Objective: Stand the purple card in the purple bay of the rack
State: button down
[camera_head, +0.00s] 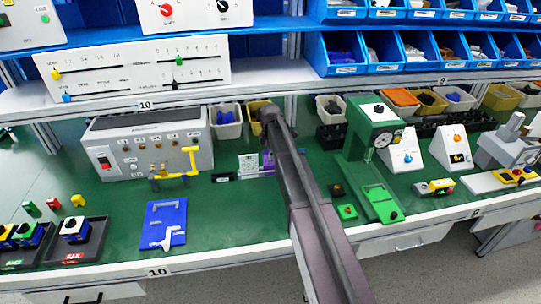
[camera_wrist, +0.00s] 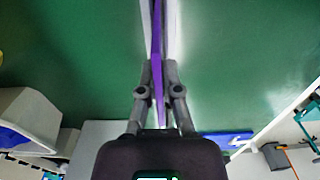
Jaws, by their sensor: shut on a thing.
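My gripper (camera_wrist: 158,70) is shut on the purple card (camera_wrist: 157,50), which shows edge-on as a thin strip running up from between the fingers in the wrist view. Pale strips (camera_wrist: 173,25) run along both sides of the card; I cannot tell whether they belong to the rack. In the head view my arm reaches over the bench, and its end near the back hides the fingers. A white printed panel (camera_head: 248,166) and a purple patch (camera_head: 268,165) show just left of my arm there. I cannot tell whether the purple patch is card or bay, and the rack is not clear.
A grey control box (camera_head: 148,145) with a yellow lever stands left. A blue slotted plate (camera_head: 163,224) lies on the green bench (camera_head: 225,225). A green press (camera_head: 372,150) stands right. Small bins (camera_head: 226,121) line the back. Green bench shows left of my arm.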

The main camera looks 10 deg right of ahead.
jog(key=shift+f+b, duration=0.7)
jog(key=shift+f, duration=0.05)
jog(key=c, duration=0.7)
grip_release()
jog(key=shift+r, duration=0.15)
notch_tip(320, 180, up, 9)
jog(key=p, duration=0.9)
jog(key=shift+r+p, duration=0.15)
jog(key=shift+p, duration=0.15)
jog(key=shift+r, duration=0.1)
notch_tip(320, 180, up, 9)
jog(key=p, duration=0.9)
jog(key=shift+s, duration=0.1)
dwell(0.5)
